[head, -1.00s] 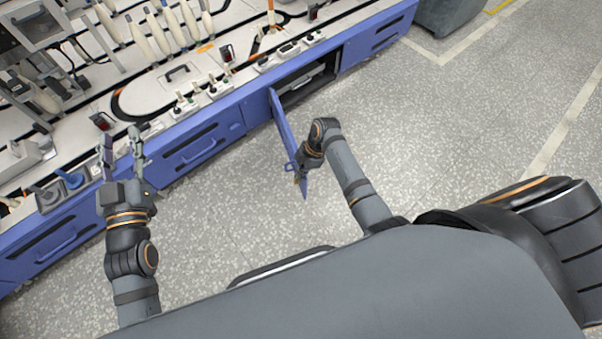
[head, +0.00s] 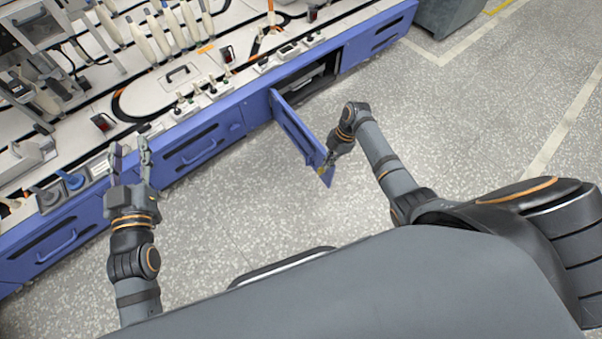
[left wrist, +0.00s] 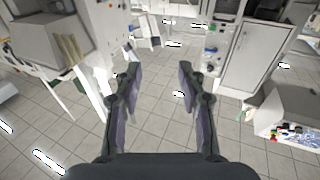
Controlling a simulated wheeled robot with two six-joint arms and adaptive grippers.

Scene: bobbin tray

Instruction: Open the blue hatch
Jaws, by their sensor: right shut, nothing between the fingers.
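The blue hatch (head: 299,130) in the head view stands swung out from the front of the blue cabinet, hinged at its left side. A dark opening (head: 308,83) shows behind it. My right gripper (head: 329,161) is shut and empty at the free outer end of the hatch, on its right side. I cannot tell whether it touches the panel. My left gripper (head: 130,160) is open and empty in front of the cabinet at the left. Its spread fingers also show in the left wrist view (left wrist: 158,95).
The worktop (head: 150,95) above the cabinet carries bobbins (head: 158,35) and small devices. A drawer with a handle (head: 198,152) is left of the hatch. The speckled floor (head: 480,130) to the right is clear. The left wrist view shows other cabinets and floor.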

